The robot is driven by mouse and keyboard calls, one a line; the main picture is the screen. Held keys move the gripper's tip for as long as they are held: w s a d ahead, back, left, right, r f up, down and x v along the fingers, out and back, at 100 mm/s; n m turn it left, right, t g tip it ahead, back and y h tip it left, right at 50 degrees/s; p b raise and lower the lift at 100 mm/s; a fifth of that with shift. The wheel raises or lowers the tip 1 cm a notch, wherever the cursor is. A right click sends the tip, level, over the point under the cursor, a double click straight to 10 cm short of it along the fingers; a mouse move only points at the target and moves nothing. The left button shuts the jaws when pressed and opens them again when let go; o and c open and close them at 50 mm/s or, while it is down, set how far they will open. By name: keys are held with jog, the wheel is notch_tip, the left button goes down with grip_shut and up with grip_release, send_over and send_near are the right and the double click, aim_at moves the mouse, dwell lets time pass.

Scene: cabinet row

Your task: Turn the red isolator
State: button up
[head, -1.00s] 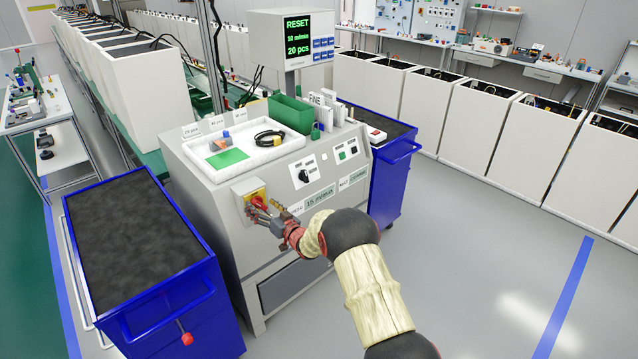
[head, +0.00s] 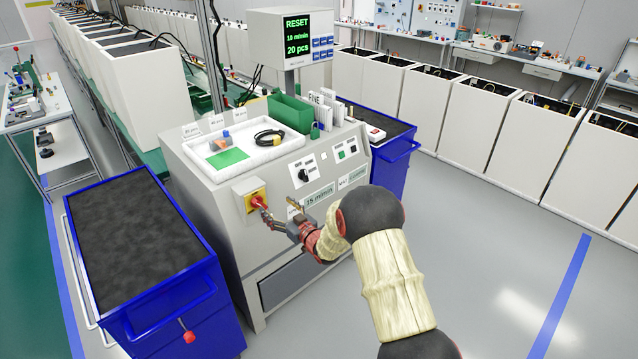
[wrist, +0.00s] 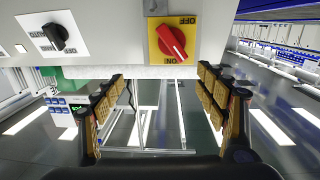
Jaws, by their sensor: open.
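The red isolator knob (head: 258,201) sits on a yellow plate (head: 250,193) on the left of the grey console's front. In the wrist view the red knob (wrist: 171,42) lies diagonally, from upper left to lower right. The yellow plate there reads upside down, OFF at the top edge and ON at the bottom. My gripper (head: 282,212) is just right of the knob, open and empty. In the wrist view its fingers (wrist: 160,88) are spread wide, and the knob shows above the gap between them, apart from both.
A black rotary switch (wrist: 59,37) on a white plate is beside the isolator on the console (head: 215,215). A white tray (head: 262,151) and green bin (head: 290,112) stand on top. Blue carts flank it, one at left (head: 140,255), one at right (head: 393,165). The right floor is open.

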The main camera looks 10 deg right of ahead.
jog(key=s+d+r+m+g+h, duration=0.1)
jog(key=s+d+r+h, duration=0.2)
jog(key=s+d+r, duration=0.2)
jog(key=s+d+r+m+g+h+b, duration=0.1)
jog(key=s+d+r+m+h, duration=0.1)
jog(key=s+d+r, duration=0.3)
jog(key=d+r+h, duration=0.1)
jog(key=d+r, duration=0.2)
jog(key=r, duration=0.4)
jog(key=shift+h, duration=0.4)
jog(key=shift+c, duration=0.4)
